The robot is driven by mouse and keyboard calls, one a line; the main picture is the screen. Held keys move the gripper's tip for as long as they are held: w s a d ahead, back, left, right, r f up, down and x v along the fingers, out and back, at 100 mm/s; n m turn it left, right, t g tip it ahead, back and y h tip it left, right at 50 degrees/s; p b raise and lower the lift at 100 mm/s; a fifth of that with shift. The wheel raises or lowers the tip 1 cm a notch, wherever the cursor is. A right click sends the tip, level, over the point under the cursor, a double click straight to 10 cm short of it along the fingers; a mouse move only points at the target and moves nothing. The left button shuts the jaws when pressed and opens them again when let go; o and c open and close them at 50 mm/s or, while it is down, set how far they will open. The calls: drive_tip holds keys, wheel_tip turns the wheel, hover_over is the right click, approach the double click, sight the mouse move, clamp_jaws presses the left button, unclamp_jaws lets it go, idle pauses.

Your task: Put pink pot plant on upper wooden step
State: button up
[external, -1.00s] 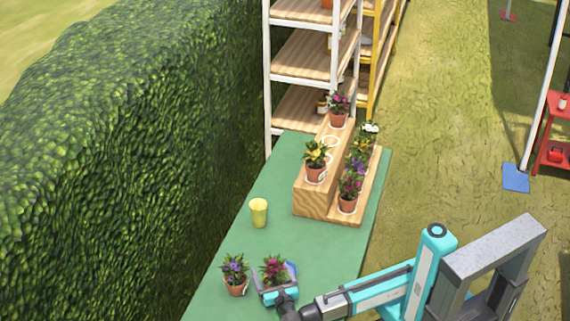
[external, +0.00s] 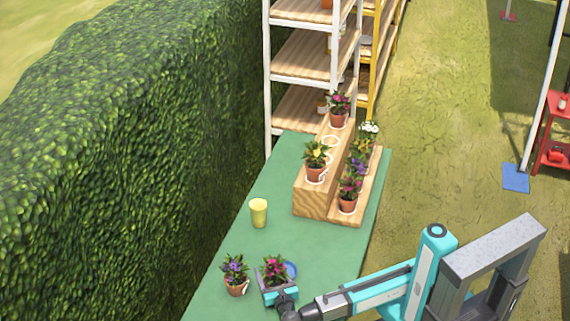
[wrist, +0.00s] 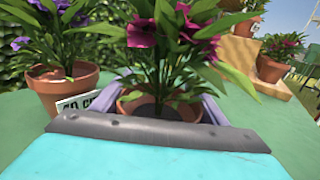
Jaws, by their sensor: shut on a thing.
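The pink pot plant (external: 274,268), with dark pink flowers and green leaves, is at the near end of the green table. It fills the middle of the wrist view (wrist: 165,45). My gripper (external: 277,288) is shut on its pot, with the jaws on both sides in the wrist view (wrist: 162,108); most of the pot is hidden. I cannot tell whether the pot touches the table. The upper wooden step (external: 311,190) stands farther back and carries a yellow-flowered pot (external: 316,165) near its front and a pink-flowered pot (external: 339,110) at its far end. White rings mark bare spots between them.
A purple-flowered pot (external: 235,275) with a label stands close left of my gripper. A round blue thing (external: 291,269) shows just right of the held plant. A yellow cup (external: 258,212) stands farther back. The lower wooden step (external: 338,217) holds several pots. The middle of the table is clear.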

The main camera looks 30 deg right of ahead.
drive_tip(key=shift+r, duration=0.8)
drive_tip(key=s+d+r+p, duration=0.3)
drive_tip(key=s+d, duration=0.1)
drive_tip(key=d, duration=0.2)
drive_tip(key=shift+s+d+p, duration=0.3)
drive_tip(key=shift+s+p, duration=0.1)
drive_tip(key=shift+p, duration=0.75)
drive_tip(key=p, duration=0.4)
drive_tip(key=shift+s+d, duration=0.2)
drive_tip(key=shift+d, duration=0.1)
drive_tip(key=p, duration=0.2)
drive_tip(key=d+p, duration=0.1)
drive_tip(key=p, duration=0.2)
drive_tip(key=shift+s+r, duration=0.15)
drive_tip(key=shift+s, duration=0.1)
drive_tip(key=p, duration=0.2)
drive_tip(key=shift+s+d+p, duration=0.15)
drive_tip(key=shift+d+p, duration=0.2)
